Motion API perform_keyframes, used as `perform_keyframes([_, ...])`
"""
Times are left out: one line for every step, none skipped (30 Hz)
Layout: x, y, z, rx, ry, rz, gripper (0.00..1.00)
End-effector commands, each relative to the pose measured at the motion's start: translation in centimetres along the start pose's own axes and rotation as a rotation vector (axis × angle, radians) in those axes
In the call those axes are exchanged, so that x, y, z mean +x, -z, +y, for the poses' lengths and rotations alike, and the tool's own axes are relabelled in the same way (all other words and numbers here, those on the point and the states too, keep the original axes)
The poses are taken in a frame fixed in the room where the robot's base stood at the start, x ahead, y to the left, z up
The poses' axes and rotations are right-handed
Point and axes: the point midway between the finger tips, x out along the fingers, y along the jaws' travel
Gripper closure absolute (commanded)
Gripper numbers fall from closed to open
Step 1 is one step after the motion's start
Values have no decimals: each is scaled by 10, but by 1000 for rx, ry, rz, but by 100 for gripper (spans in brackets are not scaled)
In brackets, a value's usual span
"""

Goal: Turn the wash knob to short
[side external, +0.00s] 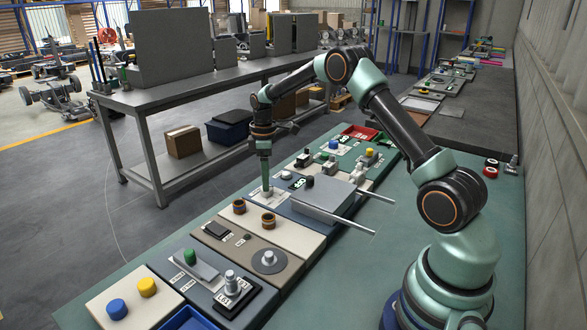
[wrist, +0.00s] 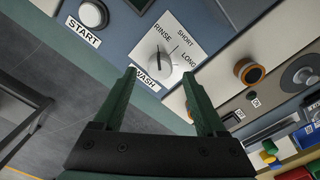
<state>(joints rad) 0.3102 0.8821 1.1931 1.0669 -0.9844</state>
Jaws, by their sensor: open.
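The wash knob (wrist: 159,63) is a pale round knob on a white dial plate (wrist: 188,42) in the wrist view. The plate reads RINSE, SHORT and LONG. A WASH label below the knob is partly covered by my left finger. A thin dark line shows on the knob, but I cannot tell for sure which mark it points at. My gripper (wrist: 160,76) is open and empty, its green fingertips either side of the knob's lower part in the picture. In the side view my gripper (side external: 266,186) points down over the dial; contact cannot be told.
A round START button (wrist: 93,14) sits at upper left in the wrist view. Orange-brown knobs (wrist: 249,71) stand to the right. In the side view a grey box with protruding rods (side external: 325,197) stands close to the right of my gripper.

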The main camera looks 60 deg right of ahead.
Motion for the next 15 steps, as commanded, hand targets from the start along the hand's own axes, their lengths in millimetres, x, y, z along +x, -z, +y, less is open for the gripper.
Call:
perform_keyframes([8, 0, 0, 0, 2, -1, 26])
perform_keyframes([11, 0, 0, 0, 2, -1, 26])
perform_keyframes([15, 0, 0, 0, 2, -1, 26])
perform_keyframes([18, 0, 0, 0, 1, -1, 26])
perform_keyframes([20, 0, 0, 0, 1, 0, 26])
perform_keyframes([22, 0, 0, 0, 0, 0, 26])
perform_keyframes([23, 0, 0, 0, 0, 0, 26])
perform_keyframes([24, 0, 0, 0, 0, 0, 26])
perform_keyframes([24, 0, 0, 0, 0, 0, 26])
perform_keyframes([25, 0, 0, 0, 0, 0, 26])
perform_keyframes([25, 0, 0, 0, 0, 0, 26])
perform_keyframes([25, 0, 0, 0, 0, 0, 26])
perform_keyframes([25, 0, 0, 0, 0, 0, 26])
perform_keyframes([25, 0, 0, 0, 0, 0, 26])
perform_keyframes([25, 0, 0, 0, 0, 0, 26])
